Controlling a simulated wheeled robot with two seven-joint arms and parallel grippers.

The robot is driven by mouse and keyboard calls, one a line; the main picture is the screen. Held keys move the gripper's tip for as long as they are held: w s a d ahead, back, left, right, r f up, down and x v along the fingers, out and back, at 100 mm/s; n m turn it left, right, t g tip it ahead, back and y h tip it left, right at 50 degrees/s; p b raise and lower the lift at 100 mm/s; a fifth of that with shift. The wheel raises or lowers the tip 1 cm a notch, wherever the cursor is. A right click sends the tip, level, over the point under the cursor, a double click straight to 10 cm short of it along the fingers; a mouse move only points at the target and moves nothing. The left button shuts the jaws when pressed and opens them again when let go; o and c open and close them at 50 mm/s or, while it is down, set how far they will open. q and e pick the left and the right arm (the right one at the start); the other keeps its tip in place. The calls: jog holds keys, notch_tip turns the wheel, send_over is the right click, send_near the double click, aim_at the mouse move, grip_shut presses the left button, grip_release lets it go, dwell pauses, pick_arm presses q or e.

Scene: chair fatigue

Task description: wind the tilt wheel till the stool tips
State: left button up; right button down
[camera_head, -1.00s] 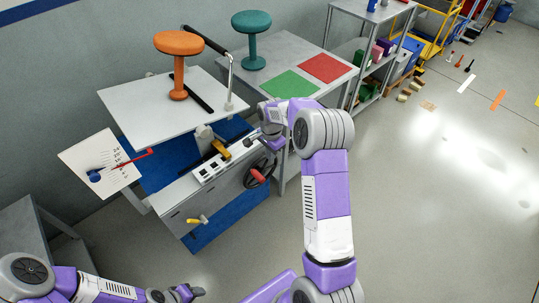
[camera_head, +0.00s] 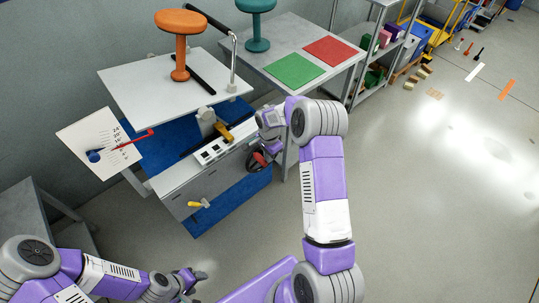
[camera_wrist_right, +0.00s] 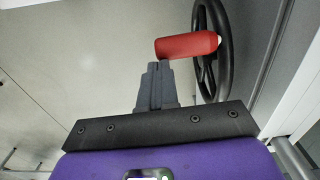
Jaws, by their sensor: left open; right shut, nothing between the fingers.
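The tilt wheel (camera_head: 250,165) is black with a red handle (camera_head: 259,158), on the front of the bench. In the right wrist view the red handle (camera_wrist_right: 187,45) stands out from the wheel rim (camera_wrist_right: 222,50). My right gripper (camera_head: 266,146) is shut and empty, its fingertips (camera_wrist_right: 157,68) right by the handle's near end; I cannot tell if they touch. The orange stool (camera_head: 181,45) stands upright on the pale tilt plate (camera_head: 135,85). A white dial board (camera_head: 95,135) with a red pointer (camera_head: 132,142) is at the plate's left. My left gripper (camera_head: 200,275) is open and empty, low in front.
A grey table (camera_head: 290,35) behind holds a green mat (camera_head: 295,69), a red mat (camera_head: 333,51) and a teal stool (camera_head: 257,30). A yellow-handled lever (camera_head: 199,204) sticks out of the bench front.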

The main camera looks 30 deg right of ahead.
jog(key=shift+s+a+f+b, duration=0.1)
jog(key=shift+a+f+b, duration=0.25)
jog(key=shift+a+f, duration=0.4)
jog(key=shift+r, duration=0.2)
